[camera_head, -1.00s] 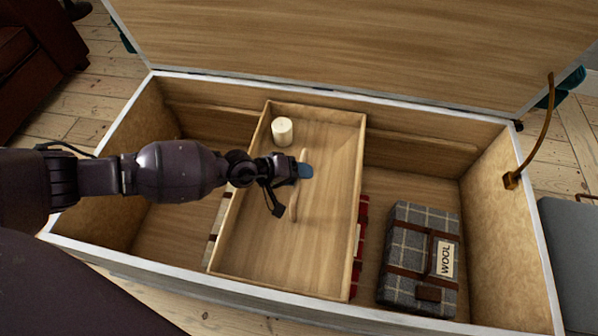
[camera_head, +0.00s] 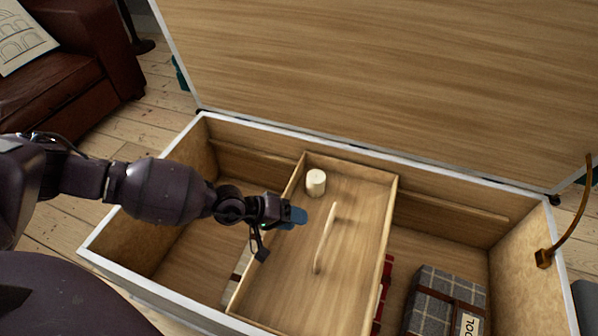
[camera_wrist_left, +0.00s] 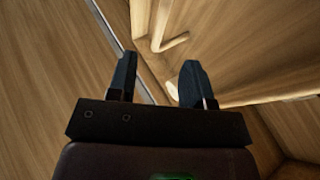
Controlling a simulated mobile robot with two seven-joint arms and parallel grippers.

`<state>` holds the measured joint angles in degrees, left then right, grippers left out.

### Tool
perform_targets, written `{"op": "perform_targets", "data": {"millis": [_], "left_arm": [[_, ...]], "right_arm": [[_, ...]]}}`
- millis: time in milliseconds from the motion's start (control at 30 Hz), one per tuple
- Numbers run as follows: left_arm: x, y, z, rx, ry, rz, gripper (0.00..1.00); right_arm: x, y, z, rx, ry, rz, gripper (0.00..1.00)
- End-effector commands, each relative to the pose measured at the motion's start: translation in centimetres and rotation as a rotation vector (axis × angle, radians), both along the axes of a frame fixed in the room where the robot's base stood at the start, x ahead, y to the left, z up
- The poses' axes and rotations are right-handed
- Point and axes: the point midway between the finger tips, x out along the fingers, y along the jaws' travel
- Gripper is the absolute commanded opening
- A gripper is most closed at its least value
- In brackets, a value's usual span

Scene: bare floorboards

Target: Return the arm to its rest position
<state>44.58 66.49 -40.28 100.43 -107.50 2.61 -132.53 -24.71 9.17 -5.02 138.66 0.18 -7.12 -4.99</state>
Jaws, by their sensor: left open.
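My left arm reaches in from the left in the head view, over the open wooden chest (camera_head: 200,318). Its gripper (camera_head: 278,226) is above the left side of the wooden tray (camera_head: 352,262) inside the chest. In the wrist view the two dark fingers (camera_wrist_left: 158,82) stand apart with nothing between them. The tray's pale curved handle (camera_head: 325,238) is just right of the gripper, apart from it. A white candle (camera_head: 316,182) stands in the tray's back part. My right gripper is not in view.
The chest's lid (camera_head: 380,90) stands open at the back. A grey plaid wool blanket (camera_head: 440,300) lies right of the tray, beside a red cloth (camera_head: 382,290). A leather strap (camera_head: 575,225) runs up at the right. A brown leather armchair (camera_head: 75,80) is at the back left.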

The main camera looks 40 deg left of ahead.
Motion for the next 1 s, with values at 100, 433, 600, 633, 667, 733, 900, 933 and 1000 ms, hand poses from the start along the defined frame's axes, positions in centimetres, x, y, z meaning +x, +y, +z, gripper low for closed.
{"op": "perform_targets", "data": {"millis": [100,433,600,633,667,733,900,933,1000], "left_arm": [[0.0,0.0,0.0,0.000,0.000,0.000,0.46],[0.0,0.0,0.0,-0.001,-0.001,0.001,0.46],[-0.4,-0.4,0.5,-0.050,0.028,0.036,0.46],[-0.6,-0.7,0.9,-0.081,0.047,0.060,0.46],[-0.9,-0.9,1.2,-0.122,0.073,0.090,0.46],[-1.9,-1.8,2.5,-0.252,0.156,0.187,0.46],[-4.7,-3.8,6.6,-0.704,0.441,0.508,0.46],[-5.3,-4.0,7.3,-0.789,0.494,0.564,0.46],[-6.4,-4.4,8.9,-0.987,0.619,0.696,0.46]], "right_arm": [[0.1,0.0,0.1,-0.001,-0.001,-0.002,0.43],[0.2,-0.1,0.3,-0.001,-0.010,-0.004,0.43],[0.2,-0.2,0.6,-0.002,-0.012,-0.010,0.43],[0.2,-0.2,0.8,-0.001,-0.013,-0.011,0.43],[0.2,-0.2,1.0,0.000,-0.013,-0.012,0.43],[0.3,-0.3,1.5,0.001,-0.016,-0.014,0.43],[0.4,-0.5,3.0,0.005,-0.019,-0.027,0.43],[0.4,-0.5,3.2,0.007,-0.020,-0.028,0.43],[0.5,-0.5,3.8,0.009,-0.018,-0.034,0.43]]}}
